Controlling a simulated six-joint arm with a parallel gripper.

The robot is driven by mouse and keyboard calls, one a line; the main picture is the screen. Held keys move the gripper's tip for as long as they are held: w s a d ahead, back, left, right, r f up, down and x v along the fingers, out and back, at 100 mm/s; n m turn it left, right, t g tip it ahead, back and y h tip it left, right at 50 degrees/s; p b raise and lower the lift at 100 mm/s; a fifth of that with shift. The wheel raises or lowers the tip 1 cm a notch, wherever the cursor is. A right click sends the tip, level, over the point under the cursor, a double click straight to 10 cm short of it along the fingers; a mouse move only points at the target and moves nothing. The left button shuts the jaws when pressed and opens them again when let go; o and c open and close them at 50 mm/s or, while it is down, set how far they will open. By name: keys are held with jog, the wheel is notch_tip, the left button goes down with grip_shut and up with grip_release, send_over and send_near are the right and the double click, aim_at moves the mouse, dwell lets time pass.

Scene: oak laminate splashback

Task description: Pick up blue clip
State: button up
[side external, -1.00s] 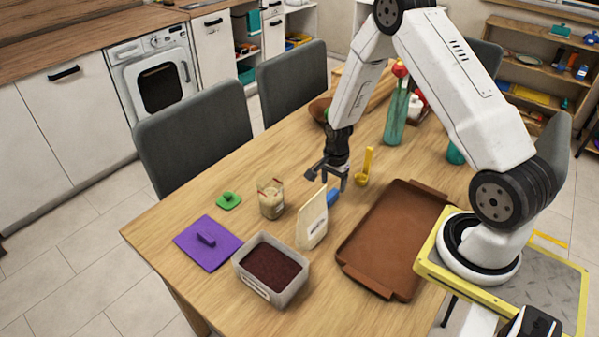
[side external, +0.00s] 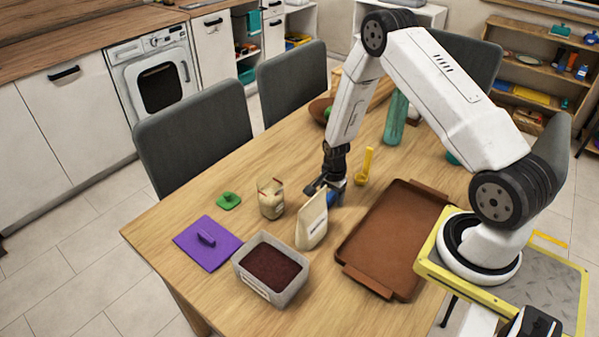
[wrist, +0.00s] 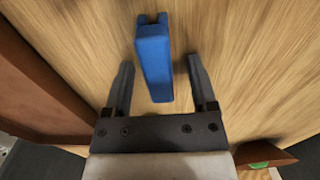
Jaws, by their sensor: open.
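The blue clip (wrist: 154,62) lies between the two fingers of my gripper (wrist: 158,75) in the wrist view, its long side running along the fingers. There is a visible gap on both sides, and the fingers do not touch it. In the side view the blue clip (side external: 335,196) is partly hidden by my gripper (side external: 328,190) and the cream packet. My gripper is open and low over the table there.
A cream packet (side external: 312,222) stands just in front of my gripper. A brown tray (side external: 355,268) lies to the right, a yellow scoop (side external: 365,165) behind. A jar (side external: 271,199), a grey tub (side external: 243,277) of dark contents and a purple board (side external: 200,254) are to the left.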

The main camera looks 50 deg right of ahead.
dwell(0.5)
grip_shut()
jog(key=shift+r, duration=0.65)
jog(key=s+a+r, duration=0.4)
jog(key=s+r, duration=0.7)
jog(key=s, duration=0.2)
jog(key=shift+s+a+r, duration=0.15)
jog(key=shift+r, duration=0.15)
dwell(0.4)
